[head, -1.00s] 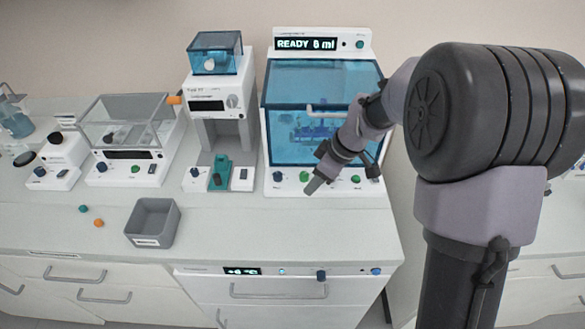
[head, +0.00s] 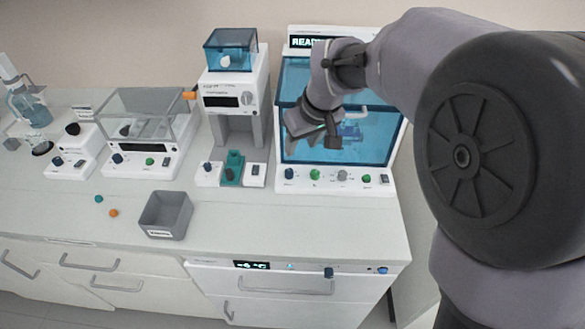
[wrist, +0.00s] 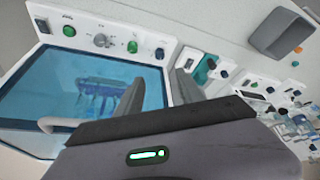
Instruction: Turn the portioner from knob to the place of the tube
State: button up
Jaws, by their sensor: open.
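The portioner (head: 398,150) is the white machine with a blue see-through front at the right of the counter. Its lower panel has a row of controls: a dark blue knob (head: 290,173), a green one (head: 315,174), a grey dial (head: 342,175) and another green one (head: 367,179). In the wrist view the grey dial (wrist: 102,40) has marks around it, too small to read. A blue rack with tubes (wrist: 100,84) shows dimly behind the front. My gripper (head: 312,136) is open and empty, in front of the blue front above the controls. Its fingers (wrist: 160,78) touch none of them.
The portioner's front has a pale handle (wrist: 58,124). To its left stand a tall white device (head: 235,100) and a clear-walled balance (head: 150,110). A grey bin (head: 166,214) sits near the counter's front. The counter before the portioner is clear.

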aim_at(289, 171)
jog(key=b+x, duration=0.5)
jog(key=x, duration=1.1)
jog(key=shift+c, duration=0.5)
